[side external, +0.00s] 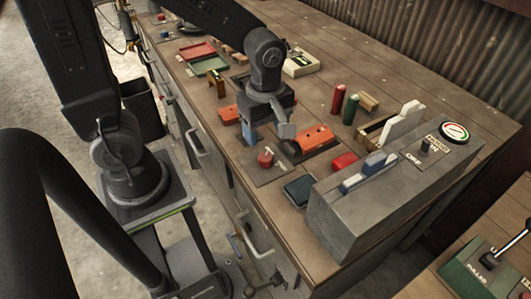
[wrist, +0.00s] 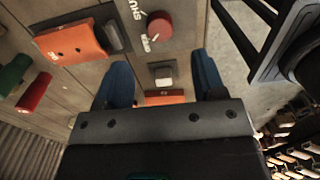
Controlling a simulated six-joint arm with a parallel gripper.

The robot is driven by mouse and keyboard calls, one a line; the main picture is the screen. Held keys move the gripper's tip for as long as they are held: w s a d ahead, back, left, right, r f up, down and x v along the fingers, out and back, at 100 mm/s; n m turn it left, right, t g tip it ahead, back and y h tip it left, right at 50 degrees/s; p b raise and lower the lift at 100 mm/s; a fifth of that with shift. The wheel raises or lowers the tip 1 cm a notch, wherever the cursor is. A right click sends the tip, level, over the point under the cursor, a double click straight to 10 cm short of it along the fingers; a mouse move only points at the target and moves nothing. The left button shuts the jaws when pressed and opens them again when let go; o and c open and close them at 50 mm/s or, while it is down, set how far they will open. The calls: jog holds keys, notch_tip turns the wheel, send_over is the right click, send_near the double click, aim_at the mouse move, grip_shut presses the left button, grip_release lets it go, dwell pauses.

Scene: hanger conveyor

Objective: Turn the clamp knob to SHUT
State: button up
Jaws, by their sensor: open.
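The red round knob (wrist: 159,24) is at the top of the wrist view, with white lettering around it. A label reading SHUT (wrist: 132,10) is to its upper left, and another word, likely OPEN, is just below it. The red knob also shows in the side external view (side external: 265,157), on a panel near the bench's front edge. My gripper (wrist: 160,62) has its two blue fingers apart with nothing held. In the side external view my gripper (side external: 269,140) hovers above and slightly behind the knob, not touching it.
A light switch-like block (wrist: 163,72) and an orange block (wrist: 163,97) show between my fingers. An orange clamp-like piece (side external: 312,137) sits right of my gripper. A large grey box (side external: 350,205) stands at the right. Red (side external: 338,99) and green (side external: 351,109) cylinders stand behind.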

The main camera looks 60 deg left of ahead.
aim_at(266, 156)
notch_tip(266, 156, down, 8)
jog(key=shift+r, duration=0.1)
dwell(0.4)
jog(key=c, duration=0.9)
